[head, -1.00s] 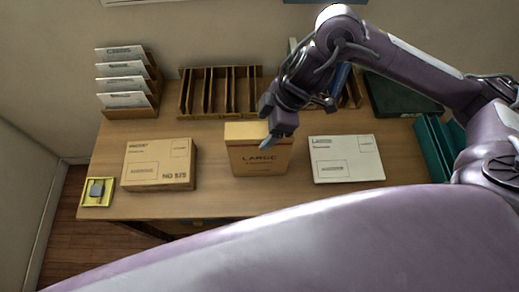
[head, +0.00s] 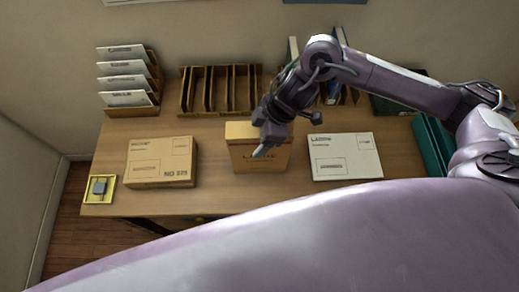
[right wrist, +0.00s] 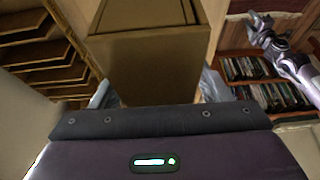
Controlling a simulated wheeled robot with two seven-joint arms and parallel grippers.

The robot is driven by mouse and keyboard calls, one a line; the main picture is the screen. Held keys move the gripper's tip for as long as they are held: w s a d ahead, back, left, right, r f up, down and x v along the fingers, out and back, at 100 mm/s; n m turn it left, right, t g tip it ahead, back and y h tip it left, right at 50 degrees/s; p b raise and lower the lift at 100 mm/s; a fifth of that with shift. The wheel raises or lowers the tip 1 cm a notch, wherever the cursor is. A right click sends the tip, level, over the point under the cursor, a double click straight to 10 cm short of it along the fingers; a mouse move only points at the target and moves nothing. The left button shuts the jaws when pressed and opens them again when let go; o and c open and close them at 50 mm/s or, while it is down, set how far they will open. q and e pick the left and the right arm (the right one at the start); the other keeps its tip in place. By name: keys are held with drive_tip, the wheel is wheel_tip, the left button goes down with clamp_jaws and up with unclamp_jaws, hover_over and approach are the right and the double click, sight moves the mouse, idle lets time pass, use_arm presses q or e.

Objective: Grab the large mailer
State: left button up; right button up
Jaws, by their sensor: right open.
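The large mailer (head: 246,160) is a tan upright box with a yellowish top and dark "LARGE" lettering. It stands in the middle of the wooden desk. My right gripper (head: 262,140) is in front of its upper right part in the head view and hides some of it. In the right wrist view, a brown box (right wrist: 150,60), which appears to be the mailer, fills the upper middle between the two fingers of my right gripper (right wrist: 155,95). The fingers are apart. I cannot tell whether they touch the box. My left gripper does not show in the head view.
A flat tan box (head: 160,163) lies left of the mailer and a flat white box (head: 345,157) lies right. A small yellow tray (head: 99,190) is at the left edge. Slotted wooden racks (head: 220,90) and a letter sorter (head: 130,80) stand at the back.

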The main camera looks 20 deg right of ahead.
drive_tip(key=shift+f, duration=0.1)
drive_tip(key=shift+c, duration=0.3)
drive_tip(key=c, duration=1.2)
drive_tip(key=shift+w, duration=0.1)
drive_tip(key=shift+c, duration=0.4)
